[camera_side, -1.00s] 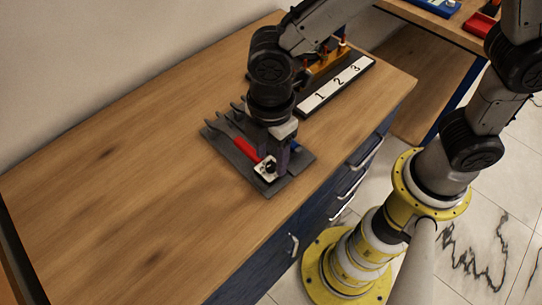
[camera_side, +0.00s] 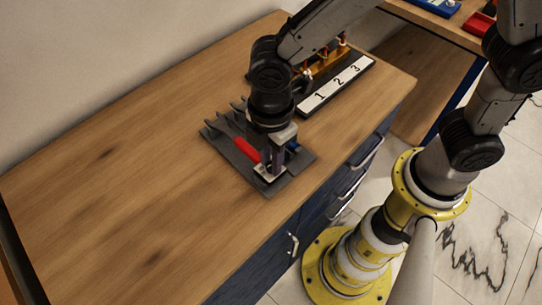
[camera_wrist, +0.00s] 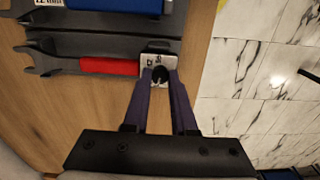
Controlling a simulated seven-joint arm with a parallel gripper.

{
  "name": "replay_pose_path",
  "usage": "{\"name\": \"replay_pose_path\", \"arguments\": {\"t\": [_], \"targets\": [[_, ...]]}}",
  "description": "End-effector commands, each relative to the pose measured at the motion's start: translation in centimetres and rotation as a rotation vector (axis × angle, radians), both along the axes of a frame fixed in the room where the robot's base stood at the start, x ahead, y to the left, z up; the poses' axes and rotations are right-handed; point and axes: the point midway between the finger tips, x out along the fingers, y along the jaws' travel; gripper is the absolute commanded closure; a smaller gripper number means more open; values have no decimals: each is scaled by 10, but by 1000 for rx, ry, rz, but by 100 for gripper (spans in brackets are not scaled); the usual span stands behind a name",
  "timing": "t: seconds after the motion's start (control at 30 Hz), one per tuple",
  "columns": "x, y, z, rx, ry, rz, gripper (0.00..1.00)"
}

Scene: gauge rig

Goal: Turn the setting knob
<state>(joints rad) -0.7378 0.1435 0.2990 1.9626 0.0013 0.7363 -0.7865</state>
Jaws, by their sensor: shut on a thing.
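In the side view my gripper (camera_side: 270,166) points down over the white plate (camera_side: 262,174). The fingers hide the knob there. Any marks on the plate are too small or covered to read.
A red-handled wrench (camera_side: 246,150) lies beside the plate on a dark grey tray (camera_side: 300,161) with other grey tools. A strip marked 1, 2, 3 (camera_side: 338,85) lies farther back. The wooden top is clear on the left. Its front edge is close by.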

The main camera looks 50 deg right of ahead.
Motion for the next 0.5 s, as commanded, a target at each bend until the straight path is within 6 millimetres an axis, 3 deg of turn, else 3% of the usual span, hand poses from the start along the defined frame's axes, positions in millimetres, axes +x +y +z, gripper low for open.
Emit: {"name": "replay_pose_path", "arguments": {"t": [0.27, 0.5], "targets": [[0, 0, 0, 1, -1, -46, 100], [0, 0, 0, 0, -1, -192, 100]]}}
